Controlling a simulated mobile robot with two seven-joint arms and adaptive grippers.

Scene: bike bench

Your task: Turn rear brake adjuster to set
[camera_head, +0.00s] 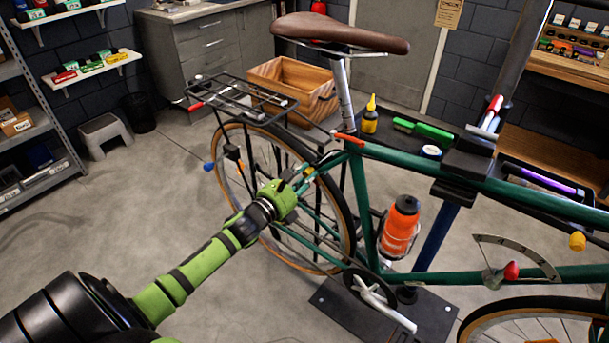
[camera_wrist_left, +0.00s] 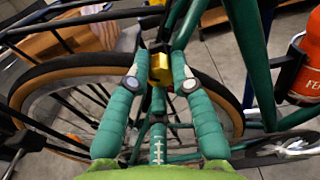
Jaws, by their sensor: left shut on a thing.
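The rear brake adjuster appears to be the small gold block (camera_wrist_left: 160,68) on the green bicycle frame (camera_wrist_left: 250,55), seen in the middle of the left wrist view. My left gripper (camera_wrist_left: 157,64) has its two teal fingers on either side of it and is shut on it. Below it, a teal strip with white tick marks (camera_wrist_left: 158,148) runs between the fingers. In the head view my left gripper (camera_head: 308,174) reaches the frame beside the rear wheel (camera_head: 347,222), and its fingers largely hide the adjuster. My right gripper is not in view.
The bicycle is held by a stand clamp (camera_head: 468,160). An orange bottle (camera_head: 399,228), a red-tipped lever (camera_head: 348,138) and a rear rack (camera_head: 240,95) are near the gripper. A tool tray (camera_head: 385,152) lies behind the frame.

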